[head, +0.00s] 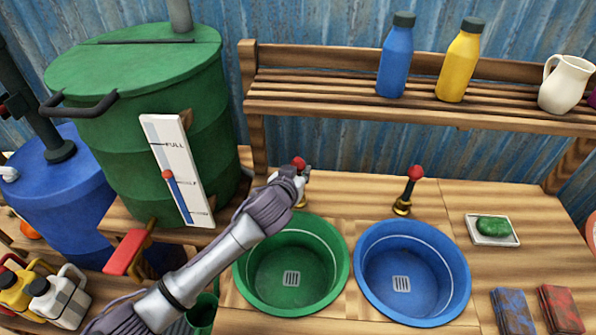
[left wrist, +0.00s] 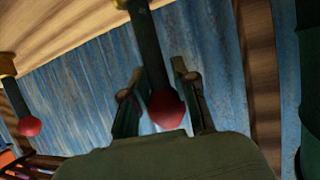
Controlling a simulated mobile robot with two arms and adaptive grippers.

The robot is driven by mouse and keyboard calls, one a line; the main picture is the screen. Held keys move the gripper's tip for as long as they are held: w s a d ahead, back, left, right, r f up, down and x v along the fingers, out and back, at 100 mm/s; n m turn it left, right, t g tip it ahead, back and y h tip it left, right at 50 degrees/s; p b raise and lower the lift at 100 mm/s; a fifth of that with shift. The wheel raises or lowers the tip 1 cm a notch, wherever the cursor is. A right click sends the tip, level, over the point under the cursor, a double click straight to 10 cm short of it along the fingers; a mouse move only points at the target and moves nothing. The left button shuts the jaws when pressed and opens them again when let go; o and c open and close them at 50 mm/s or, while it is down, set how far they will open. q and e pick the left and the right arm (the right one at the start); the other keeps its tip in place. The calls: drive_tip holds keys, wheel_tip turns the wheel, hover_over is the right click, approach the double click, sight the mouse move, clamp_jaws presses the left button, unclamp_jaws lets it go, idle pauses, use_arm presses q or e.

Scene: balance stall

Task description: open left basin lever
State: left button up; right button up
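The left basin lever has a red knob (head: 299,162) and stands behind the green basin (head: 333,232). My left gripper (head: 302,176) is at this lever, and its fingers hide most of the stem in the head view. In the left wrist view the red knob (left wrist: 166,110) and dark stem lie between the two spread fingers of my left gripper (left wrist: 160,88). A gap shows beside the knob, so the fingers look open around it. My right gripper is not in view.
A second red-knobbed lever (head: 415,174) stands behind the blue basin (head: 462,275). A green barrel (head: 150,75) with a level gauge (head: 177,170) stands left of my left arm. A wooden shelf (head: 330,88) with bottles is above. A soap dish (head: 512,241) sits at right.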

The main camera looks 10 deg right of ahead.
use_arm(q)
clamp_jaws()
